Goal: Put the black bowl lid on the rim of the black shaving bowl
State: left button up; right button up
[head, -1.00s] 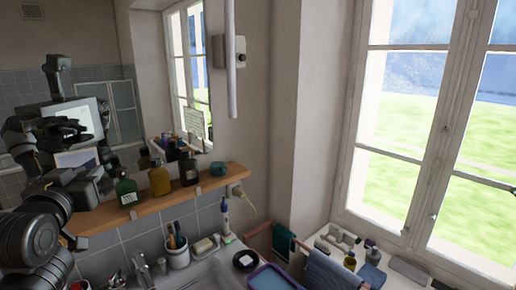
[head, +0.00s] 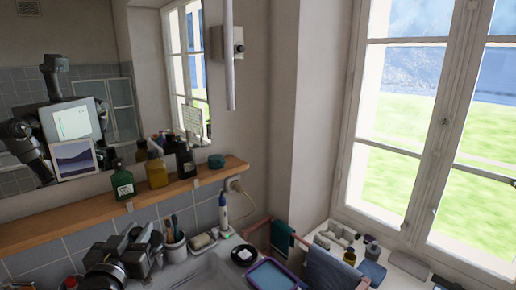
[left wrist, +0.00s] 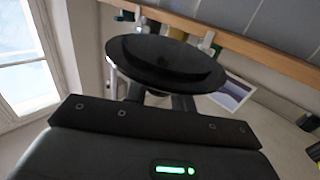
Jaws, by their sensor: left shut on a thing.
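My left gripper (head: 148,243) is low at the left of the sink in the head view, left of the toothbrush cup. In the left wrist view it is shut on the black bowl lid (left wrist: 165,62), a dark round stepped disc held in front of the palm. The lid is hard to tell from the dark gripper in the head view. My right gripper is not in view.
A toothbrush cup (head: 174,247), soap dish (head: 203,242) and upright electric toothbrush (head: 223,214) stand between gripper and bowl. A purple-rimmed tray (head: 270,274) lies just right of the bowl. The wooden shelf (head: 90,221) with bottles runs above. Towels hang on a rail at right.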

pick_arm(q)
jog(key=s+d+f+b, duration=0.1)
jog(key=s+d+f, duration=0.1)
jog(key=f, duration=0.5)
jog(key=s+d+f+b, duration=0.1)
jog(key=s+d+f, duration=0.1)
jog(key=f, duration=0.5)
jog(key=shift+s+d+h, duration=0.15)
jog(key=shift+s+h, duration=0.15)
jog(key=shift+s, duration=0.05)
